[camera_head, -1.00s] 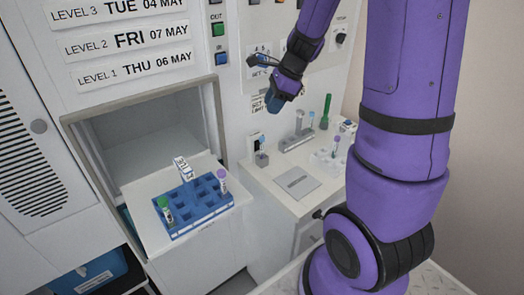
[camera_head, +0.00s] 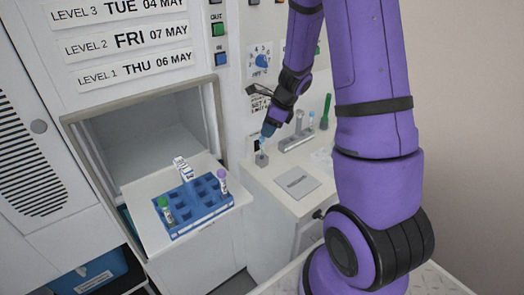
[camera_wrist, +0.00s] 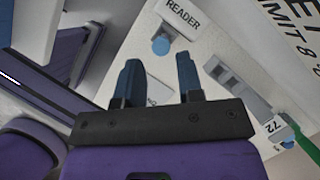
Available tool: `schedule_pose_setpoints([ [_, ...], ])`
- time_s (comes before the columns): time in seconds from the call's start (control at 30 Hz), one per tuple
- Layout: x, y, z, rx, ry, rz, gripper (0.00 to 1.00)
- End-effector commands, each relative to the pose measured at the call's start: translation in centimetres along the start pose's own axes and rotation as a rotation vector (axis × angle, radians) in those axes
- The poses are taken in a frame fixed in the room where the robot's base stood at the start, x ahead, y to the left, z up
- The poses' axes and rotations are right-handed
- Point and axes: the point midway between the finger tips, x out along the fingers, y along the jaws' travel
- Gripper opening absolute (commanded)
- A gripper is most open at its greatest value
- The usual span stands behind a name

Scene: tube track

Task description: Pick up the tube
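The task does not say which tube. A blue-capped tube (camera_head: 262,148) stands in a small grey holder (camera_head: 262,160) on the white counter. Its blue cap (camera_wrist: 160,46) shows beside the READER sign in the wrist view. My gripper (camera_head: 265,133) points down just above this tube; its blue fingers (camera_wrist: 160,62) are open, and the cap appears beyond the gap between them. A green-capped tube (camera_head: 163,205) and a purple-capped tube (camera_head: 222,178) stand in the blue rack (camera_head: 200,213).
The rack sits on a white pull-out shelf (camera_head: 150,228) before an open compartment (camera_head: 150,135). A flat grey plate (camera_head: 297,182) lies on the counter. A green upright object (camera_head: 325,112) stands behind the grey block. The wall panel has knobs and buttons.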

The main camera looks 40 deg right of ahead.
Motion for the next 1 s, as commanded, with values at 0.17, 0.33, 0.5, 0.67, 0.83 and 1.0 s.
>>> schedule_pose_setpoints([
  [0.17, 2.5, -0.1, -0.1, 0.002, 0.001, 0.002, 0.34],
  [0.33, 3.4, -0.1, -0.1, 0.001, 0.000, 0.000, 0.34],
  [0.5, 3.4, -0.1, -0.1, 0.000, 0.000, -0.001, 0.34],
  [0.67, 3.4, -0.1, -0.1, 0.000, 0.000, 0.000, 0.08],
  [0.83, 3.4, -0.1, -0.1, 0.000, 0.000, 0.000, 0.05],
  [1.0, 3.4, -0.1, 0.0, 0.000, 0.000, -0.001, 0.05],
])
